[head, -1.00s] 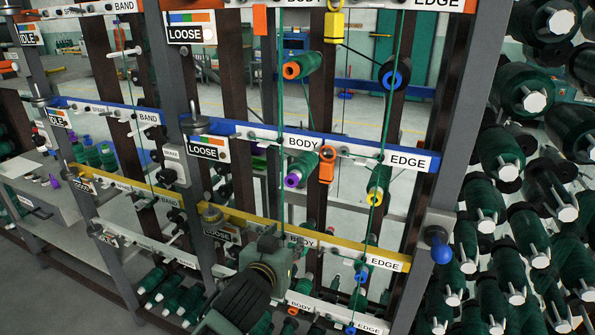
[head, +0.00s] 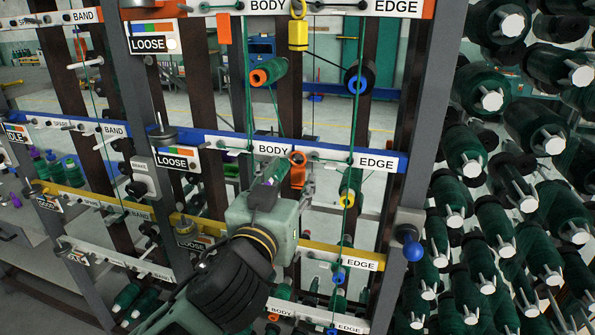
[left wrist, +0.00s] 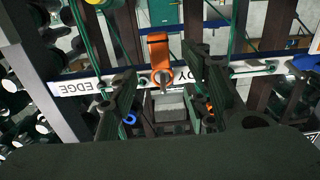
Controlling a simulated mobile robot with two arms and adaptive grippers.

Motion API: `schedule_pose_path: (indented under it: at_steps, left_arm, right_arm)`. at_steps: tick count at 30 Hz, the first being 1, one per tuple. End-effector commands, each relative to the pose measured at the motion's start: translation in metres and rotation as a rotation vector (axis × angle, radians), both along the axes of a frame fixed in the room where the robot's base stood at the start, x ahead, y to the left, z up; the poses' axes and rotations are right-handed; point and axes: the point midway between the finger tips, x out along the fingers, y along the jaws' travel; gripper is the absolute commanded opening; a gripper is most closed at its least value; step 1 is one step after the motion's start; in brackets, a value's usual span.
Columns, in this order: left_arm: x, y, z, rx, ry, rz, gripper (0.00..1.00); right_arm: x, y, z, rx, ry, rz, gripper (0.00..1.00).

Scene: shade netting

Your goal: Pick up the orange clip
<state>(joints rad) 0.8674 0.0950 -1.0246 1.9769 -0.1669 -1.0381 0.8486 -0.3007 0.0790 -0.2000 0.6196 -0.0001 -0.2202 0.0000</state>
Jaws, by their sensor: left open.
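The orange clip (head: 298,172) hangs on the blue rail (head: 225,142), just right of the BODY label, and hangs down below the rail. In the left wrist view, which is upside down, the orange clip (left wrist: 159,55) shows near the middle, its round end at the rail. My left gripper (head: 273,172) is open, just left of and below the clip in the head view. In the left wrist view the clip appears between the two spread fingers of the left gripper (left wrist: 160,85). I cannot tell its exact distance from them. My right gripper is out of view.
A yellow clip (head: 298,34) and an orange tag (head: 224,28) hang on the top rail. Green cords run vertically beside the clip. Green spools (head: 270,71) sit on the frame, a grey post (head: 423,110) stands right, and a spool rack (head: 500,200) fills the right side.

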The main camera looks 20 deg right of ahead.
Motion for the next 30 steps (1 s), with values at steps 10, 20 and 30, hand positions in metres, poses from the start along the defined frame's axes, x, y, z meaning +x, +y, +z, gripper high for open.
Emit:
schedule_pose_path:
  at_steps: [10,20,30]
  left_arm:
    - [0.031,-0.019,-0.001,0.001,0.000,0.001,0.43]
    - [0.031,-0.019,-0.001,0.001,0.001,0.001,0.34]
    - [0.031,-0.019,-0.002,0.001,0.001,0.001,0.04]
  right_arm:
    - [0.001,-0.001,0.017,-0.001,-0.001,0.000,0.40]
    - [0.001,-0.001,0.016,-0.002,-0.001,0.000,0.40]
    - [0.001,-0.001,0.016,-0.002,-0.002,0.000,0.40]
